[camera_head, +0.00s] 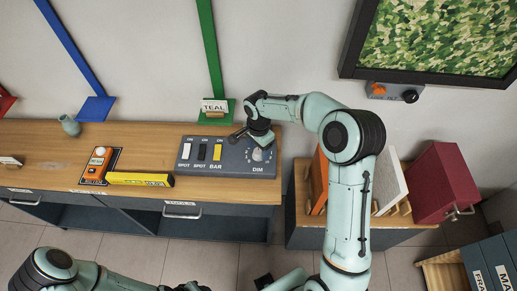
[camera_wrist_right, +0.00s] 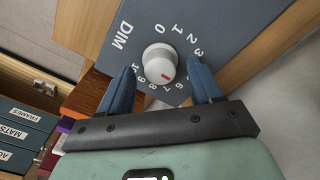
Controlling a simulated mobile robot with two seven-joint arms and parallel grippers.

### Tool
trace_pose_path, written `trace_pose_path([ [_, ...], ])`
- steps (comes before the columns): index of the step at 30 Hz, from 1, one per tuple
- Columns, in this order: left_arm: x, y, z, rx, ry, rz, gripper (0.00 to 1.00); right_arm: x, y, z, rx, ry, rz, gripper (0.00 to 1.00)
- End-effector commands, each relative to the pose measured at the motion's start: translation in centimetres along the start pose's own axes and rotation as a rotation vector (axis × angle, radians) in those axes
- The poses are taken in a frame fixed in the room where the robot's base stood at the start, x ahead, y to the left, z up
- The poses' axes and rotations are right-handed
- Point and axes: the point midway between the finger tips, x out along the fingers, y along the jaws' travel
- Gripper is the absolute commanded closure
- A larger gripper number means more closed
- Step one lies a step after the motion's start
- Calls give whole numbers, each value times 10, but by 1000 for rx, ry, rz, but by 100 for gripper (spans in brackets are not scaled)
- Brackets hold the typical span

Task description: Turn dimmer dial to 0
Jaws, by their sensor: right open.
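The dimmer dial is a white round knob (camera_wrist_right: 160,63) with a red mark, on a dark panel with printed numbers and the word DIM. The red mark points to the lower right, away from the 0, on the side of the higher numbers; its exact number is hard to read. In the head view the dial (camera_head: 257,155) is at the right end of the switch panel (camera_head: 226,164). My right gripper (camera_wrist_right: 161,72) is open, with one blue finger on each side of the knob; I cannot tell whether they touch it. My left arm shows at the lower left; its gripper is outside the frame.
Black, white and yellow switches stand left of the dial. An orange device (camera_head: 97,163) and a yellow box (camera_head: 140,179) lie further left on the wooden counter (camera_head: 50,150). A red binder-like box (camera_head: 444,183) is to the right.

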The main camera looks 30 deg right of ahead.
Motion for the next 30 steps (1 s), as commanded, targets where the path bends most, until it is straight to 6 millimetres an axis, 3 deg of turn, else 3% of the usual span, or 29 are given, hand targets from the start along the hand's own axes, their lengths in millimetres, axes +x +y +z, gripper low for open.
trace_pose_path([
  [12, 0, 0, 0, 0, 0, 0, 57, 8, 0, 0, 0, -1, 0, 39],
  [17, 0, 0, 0, 0, 0, 0, 57, 8, 0, 0, 0, -1, 0, 91],
  [30, 1, 0, 0, 0, 0, 0, 57, 7, 0, 0, -74, 0, -1, 91],
])
